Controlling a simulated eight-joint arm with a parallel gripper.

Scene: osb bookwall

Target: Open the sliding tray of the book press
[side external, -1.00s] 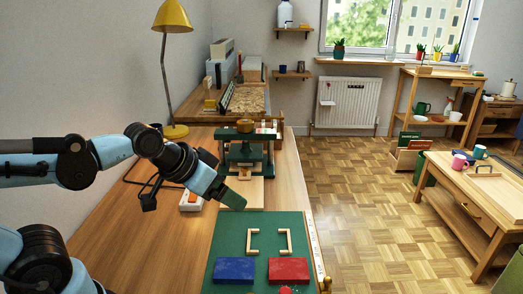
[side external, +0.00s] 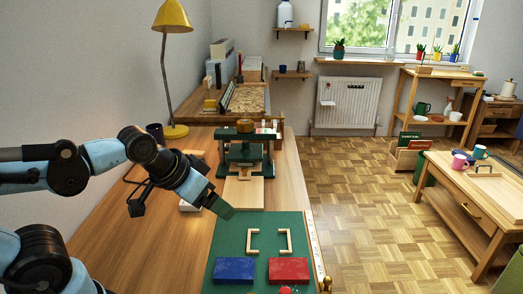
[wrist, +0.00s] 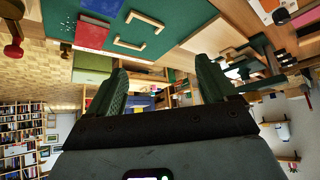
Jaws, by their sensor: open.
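The green book press (side external: 245,153) with a wooden knob on top stands on the wooden bench, beyond the green mat. Its pale wooden sliding tray (side external: 243,194) sticks out at the front, toward the mat. My gripper (side external: 228,213) is just in front and left of the tray's front end, above the mat's far edge, pointing down to the right. I cannot tell whether it touches the tray. In the wrist view my gripper (wrist: 160,72) shows two green fingers spread apart with nothing held between them. The tray's pale wood (wrist: 212,40) appears up and right of the fingers.
The green mat (side external: 230,232) holds two pale wooden brackets, a blue book (side external: 234,270) and a red book (side external: 289,270). A yellow lamp (side external: 172,60) stands behind left. The bench's right edge drops to the floor.

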